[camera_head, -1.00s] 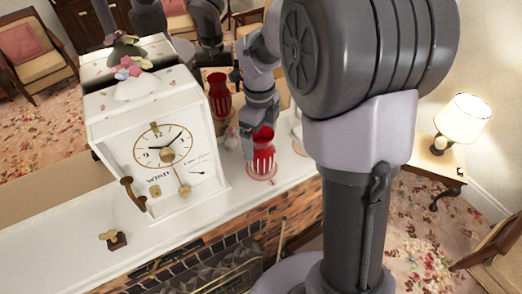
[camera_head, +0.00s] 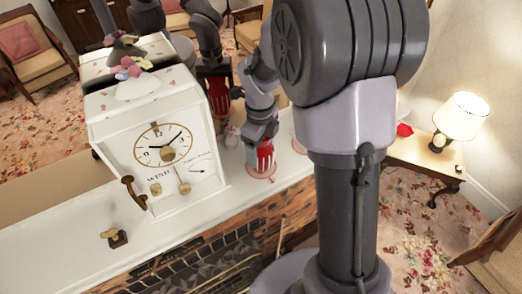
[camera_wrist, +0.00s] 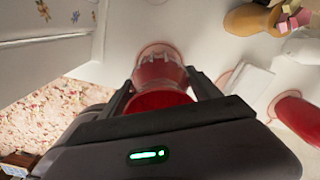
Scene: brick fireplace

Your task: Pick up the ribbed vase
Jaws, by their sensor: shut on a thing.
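The ribbed vase (camera_head: 265,158) is red with pale vertical ribs and stands upright at a pinkish round mat (camera_head: 262,173) on the white mantel. My gripper (camera_head: 262,138) comes down from above and is shut on its upper part, hiding the top. In the wrist view the red vase (camera_wrist: 158,72) sits between my two fingers (camera_wrist: 162,88), with the pinkish round mat (camera_wrist: 152,52) behind its far end. I cannot tell whether its base touches the mantel.
A tall white clock (camera_head: 150,140) with flowers on top stands left of the vase. Behind is what looks like a mirror, with a red vase (camera_head: 218,95) in it. A brown key-like piece (camera_head: 114,238) lies front left. A lamp (camera_head: 462,115) stands on the right table.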

